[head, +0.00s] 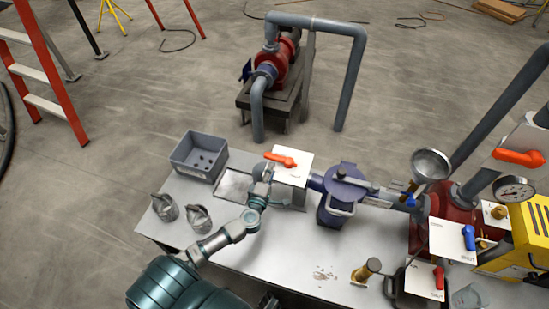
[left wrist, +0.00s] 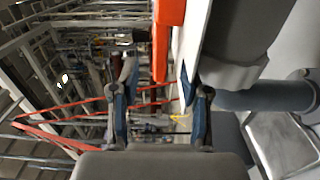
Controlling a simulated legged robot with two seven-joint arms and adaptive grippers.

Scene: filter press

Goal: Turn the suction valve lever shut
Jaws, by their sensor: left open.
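An orange valve lever (head: 280,158) lies over a white label plate (head: 293,174) at the left end of the pipe line on the table. It points left, roughly along the pipe; the label is too small to read. My left gripper (head: 264,171) is just left of the plate, close to the lever. I cannot tell whether a finger touches the plate. My right gripper is not in view.
A blue-grey strainer pot (head: 337,205) stands right of the valve. Another orange lever (head: 518,157), a blue lever (head: 469,237) and a red lever (head: 438,278) are at the right. A grey bin (head: 199,156) and two metal cups (head: 165,208) stand at the left.

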